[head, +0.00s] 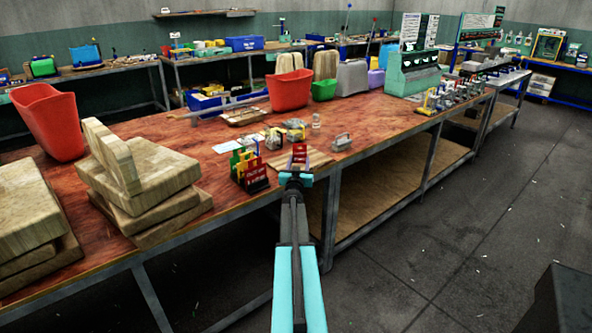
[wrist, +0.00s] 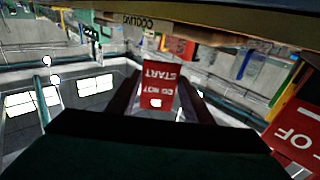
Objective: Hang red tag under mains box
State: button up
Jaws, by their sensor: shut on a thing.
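My gripper (head: 297,178) is over the front edge of the wooden bench and is shut on a red tag (head: 299,154). The tag stands up from the jaws. In the wrist view the same red tag (wrist: 159,86) sits between the two dark fingers, with white "DO NOT START" lettering that appears upside down. I cannot pick out the mains box with certainty in either view. The tag's lower part is hidden by the jaws.
A rack of colored tags (head: 248,170) stands just left of my gripper. Stacked wooden blocks (head: 140,180) and a red bin (head: 50,120) are at left. Another red bin (head: 290,90) and a green machine (head: 412,75) stand farther back. The floor at right is mostly clear.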

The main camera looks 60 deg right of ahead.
jog(key=shift+w+a+p, duration=0.3)
jog(key=shift+w+a, duration=0.05)
jog(key=shift+w, duration=0.15)
jog(key=shift+f, duration=1.8)
jog(key=shift+f, duration=0.2)
jog(key=o, duration=0.8)
jog(key=shift+r, duration=0.25)
jog(key=shift+b+v, duration=0.85)
jog(key=shift+v, duration=5.15)
jog(key=shift+f, duration=0.1)
